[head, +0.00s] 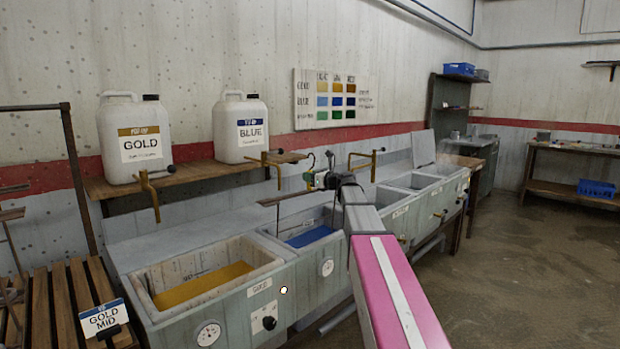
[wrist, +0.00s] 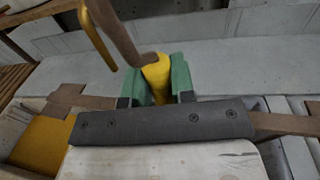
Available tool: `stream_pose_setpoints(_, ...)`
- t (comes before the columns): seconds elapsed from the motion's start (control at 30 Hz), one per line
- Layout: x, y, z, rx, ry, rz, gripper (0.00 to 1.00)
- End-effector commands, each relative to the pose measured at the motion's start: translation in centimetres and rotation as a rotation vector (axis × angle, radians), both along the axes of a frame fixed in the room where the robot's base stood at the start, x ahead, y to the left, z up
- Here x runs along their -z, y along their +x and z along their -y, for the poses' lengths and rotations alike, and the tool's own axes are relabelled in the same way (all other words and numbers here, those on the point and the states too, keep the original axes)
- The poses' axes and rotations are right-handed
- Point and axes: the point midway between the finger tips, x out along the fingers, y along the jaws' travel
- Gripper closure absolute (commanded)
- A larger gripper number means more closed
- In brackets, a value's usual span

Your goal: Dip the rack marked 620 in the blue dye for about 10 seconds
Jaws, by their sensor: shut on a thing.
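My gripper (head: 322,180) is above the blue tank in the head view. In the wrist view its green fingers (wrist: 160,88) are shut on a yellow grip (wrist: 157,72). A brown bar (wrist: 285,124) of the held rack runs sideways there, and its dark end (head: 283,198) shows left of my gripper in the head view. No 620 mark is readable. The blue dye (head: 309,237) lies in the tank below, right of the gold tank.
The gold tank (head: 258,287) holds yellow dye. GOLD (head: 137,137) and BLUE (head: 240,127) jugs stand on a shelf behind. Brass taps (head: 150,195) reach over the tanks. A slatted rack stand (head: 62,297) with a GOLD MID sign is at left. Floor is clear at right.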

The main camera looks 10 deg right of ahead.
Motion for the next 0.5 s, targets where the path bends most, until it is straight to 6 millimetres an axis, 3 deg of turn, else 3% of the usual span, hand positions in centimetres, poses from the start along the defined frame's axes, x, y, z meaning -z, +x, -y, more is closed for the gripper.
stream_pose_setpoints(0.17, -0.8, 0.0, 0.0, 0.0, 0.001, 0.002, 1.0)
stream_pose_setpoints(0.5, -4.7, 0.0, 0.1, 0.0, 0.001, 0.003, 1.0)
